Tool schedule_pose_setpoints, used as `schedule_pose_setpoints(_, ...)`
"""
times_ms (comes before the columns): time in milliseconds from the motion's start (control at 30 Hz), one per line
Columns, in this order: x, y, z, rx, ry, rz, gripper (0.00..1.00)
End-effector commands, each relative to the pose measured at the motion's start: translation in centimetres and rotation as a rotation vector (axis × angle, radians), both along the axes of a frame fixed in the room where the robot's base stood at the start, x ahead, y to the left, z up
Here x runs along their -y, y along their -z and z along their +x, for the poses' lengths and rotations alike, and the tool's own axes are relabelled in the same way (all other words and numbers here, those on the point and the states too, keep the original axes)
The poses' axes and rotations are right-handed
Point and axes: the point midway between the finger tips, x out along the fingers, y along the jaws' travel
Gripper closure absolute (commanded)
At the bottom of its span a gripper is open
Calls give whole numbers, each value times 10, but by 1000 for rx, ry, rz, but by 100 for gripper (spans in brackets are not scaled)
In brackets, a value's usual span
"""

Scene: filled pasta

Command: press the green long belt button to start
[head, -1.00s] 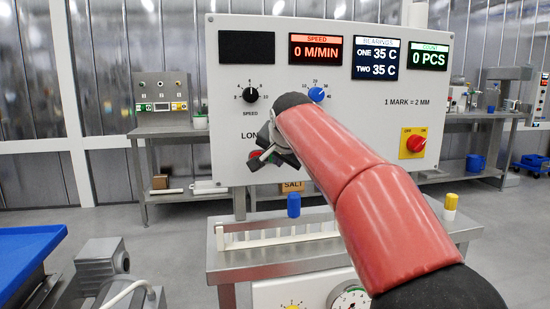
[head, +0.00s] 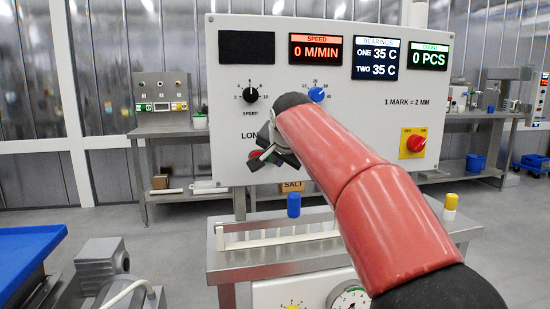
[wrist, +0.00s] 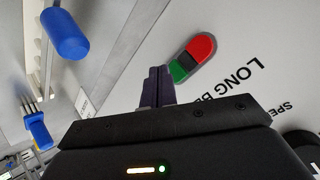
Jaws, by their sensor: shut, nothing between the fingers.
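The long belt button is a rounded two-part button with a red end, a black middle and a green end (wrist: 178,72), beside the lettering "LONG BE" in the wrist view. In the head view only part of its red end (head: 254,155) shows; the green is hidden behind my gripper (head: 268,152). My gripper is shut and empty. In the wrist view its fingertips (wrist: 158,72) are right beside the green end and partly overlap it; I cannot tell whether they touch. The speed display (head: 316,48) on the white panel (head: 400,120) reads 0 M/MIN.
A black speed knob (head: 250,95), a blue knob (head: 317,94) and a red switch on a yellow plate (head: 413,143) are on the same panel. A blue-capped object (head: 294,205) stands below, by a white slotted rack (head: 262,238). A blue tray (head: 25,250) is at left.

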Motion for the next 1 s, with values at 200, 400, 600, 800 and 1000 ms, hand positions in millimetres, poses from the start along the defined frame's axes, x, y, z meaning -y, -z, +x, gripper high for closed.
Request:
schedule_pose_setpoints(200,0,0,1,0,0,0,100)
schedule_pose_setpoints(400,-2,-1,7,-1,0,0,100)
schedule_pose_setpoints(600,-2,0,8,0,0,0,100)
schedule_pose_setpoints(800,-2,0,8,0,0,0,100)
schedule_pose_setpoints(1000,-3,0,10,0,0,0,100)
